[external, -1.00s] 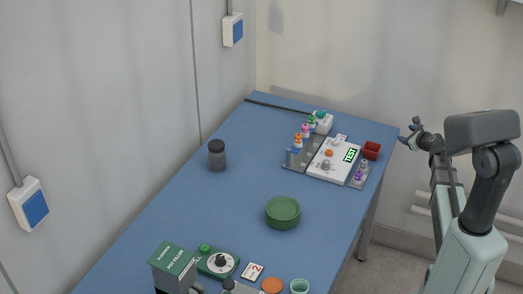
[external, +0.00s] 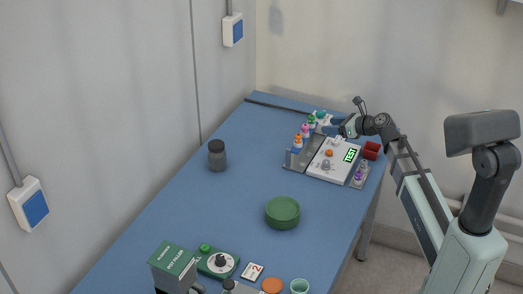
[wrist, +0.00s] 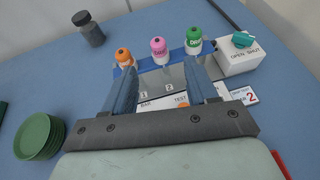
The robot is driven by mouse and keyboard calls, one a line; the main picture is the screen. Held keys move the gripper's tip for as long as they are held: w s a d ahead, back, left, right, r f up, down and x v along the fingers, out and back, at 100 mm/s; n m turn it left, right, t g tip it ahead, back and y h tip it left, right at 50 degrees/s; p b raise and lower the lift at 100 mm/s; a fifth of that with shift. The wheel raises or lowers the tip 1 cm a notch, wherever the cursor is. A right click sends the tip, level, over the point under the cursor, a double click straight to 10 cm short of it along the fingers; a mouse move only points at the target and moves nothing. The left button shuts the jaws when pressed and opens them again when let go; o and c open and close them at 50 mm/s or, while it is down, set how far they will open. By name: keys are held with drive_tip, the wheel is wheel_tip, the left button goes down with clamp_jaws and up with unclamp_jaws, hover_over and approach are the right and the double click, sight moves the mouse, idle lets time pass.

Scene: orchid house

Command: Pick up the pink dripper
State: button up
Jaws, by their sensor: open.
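The pink dripper (wrist: 159,48) stands upright in a row between an orange dripper (wrist: 124,57) and a green dripper (wrist: 194,38) in the wrist view. In the external view the pink dripper (external: 305,130) is small, on the left side of the grey station. My gripper (wrist: 165,85) is open, its two blue fingers apart with nothing between them. In the wrist view the pink dripper appears beyond the fingertips, roughly between them. In the external view my gripper (external: 335,130) hangs over the station's far part, right of the drippers.
A white box with a teal knob (wrist: 245,45) stands beside the green dripper. A white panel with a TEST display (external: 333,160) lies right of the drippers. A dark jar (external: 217,155) and green dishes (external: 283,212) stand apart.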

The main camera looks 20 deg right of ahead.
sight(305, 130)
drive_tip(key=x, duration=1.3)
drive_tip(key=shift+w+a+f, duration=0.1)
drive_tip(key=shift+a+f, duration=0.2)
drive_tip(key=c, duration=1)
drive_tip(key=shift+r, duration=0.1)
drive_tip(key=shift+c, duration=0.2)
